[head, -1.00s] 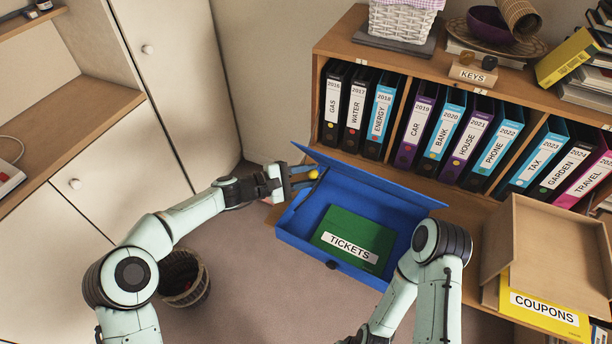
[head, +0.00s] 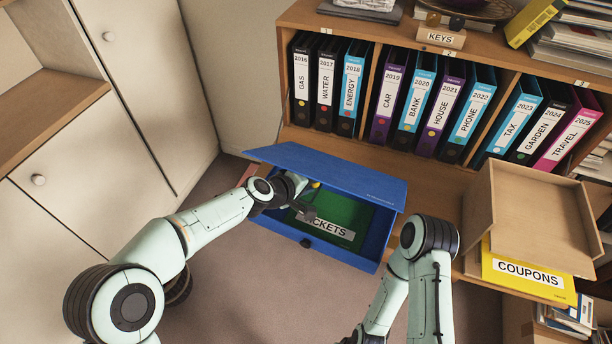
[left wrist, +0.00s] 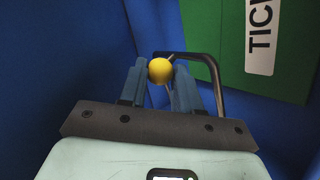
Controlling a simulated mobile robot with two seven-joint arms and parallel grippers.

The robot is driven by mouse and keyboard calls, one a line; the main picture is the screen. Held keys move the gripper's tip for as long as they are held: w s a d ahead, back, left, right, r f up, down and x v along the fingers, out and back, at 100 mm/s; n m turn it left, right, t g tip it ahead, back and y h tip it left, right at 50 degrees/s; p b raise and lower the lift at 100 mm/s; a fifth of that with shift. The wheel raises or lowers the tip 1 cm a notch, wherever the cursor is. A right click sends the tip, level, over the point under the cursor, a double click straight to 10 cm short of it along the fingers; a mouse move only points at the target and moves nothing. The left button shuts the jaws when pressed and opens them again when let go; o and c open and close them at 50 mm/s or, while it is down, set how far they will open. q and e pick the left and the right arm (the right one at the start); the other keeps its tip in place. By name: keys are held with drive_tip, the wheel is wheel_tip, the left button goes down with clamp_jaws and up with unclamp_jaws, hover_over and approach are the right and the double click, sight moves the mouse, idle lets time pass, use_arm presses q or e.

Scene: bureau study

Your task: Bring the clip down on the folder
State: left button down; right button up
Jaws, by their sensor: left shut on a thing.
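The blue box file (head: 372,252) lies open on the lower shelf, its lid (head: 340,177) raised at the back. The green folder labelled TICKETS (head: 362,216) lies flat inside; it also shows in the left wrist view (left wrist: 213,35). My left gripper (head: 312,190) reaches into the box's left part and hides some of the folder. In the left wrist view its fingers are shut on the clip's yellow knob (left wrist: 159,70). The clip's bent metal bar (left wrist: 206,66) passes over the folder's edge; contact is unclear. My right gripper's jaws are out of view.
Several labelled binders stand in the shelf behind, such as ENERGY (head: 351,85). A wooden tray (head: 530,220) and a yellow COUPONS file (head: 525,276) are to the right.

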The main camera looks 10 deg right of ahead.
sight(315, 195)
use_arm(q)
drive_tip(key=f, duration=0.1)
drive_tip(key=f+b, duration=0.1)
drive_tip(key=f, duration=0.1)
drive_tip(key=shift+s+d, duration=0.1)
drive_tip(key=shift+s, duration=0.2)
drive_tip(key=shift+s+d+f+b, duration=0.15)
drive_tip(key=shift+d+f+b, duration=0.05)
drive_tip(key=shift+f+b, duration=0.4)
drive_tip(key=shift+s+d, duration=0.1)
drive_tip(key=c, duration=0.8)
unclamp_jaws()
drive_tip(key=shift+d, duration=0.1)
drive_tip(key=shift+r, duration=0.2)
drive_tip(key=shift+r, duration=0.1)
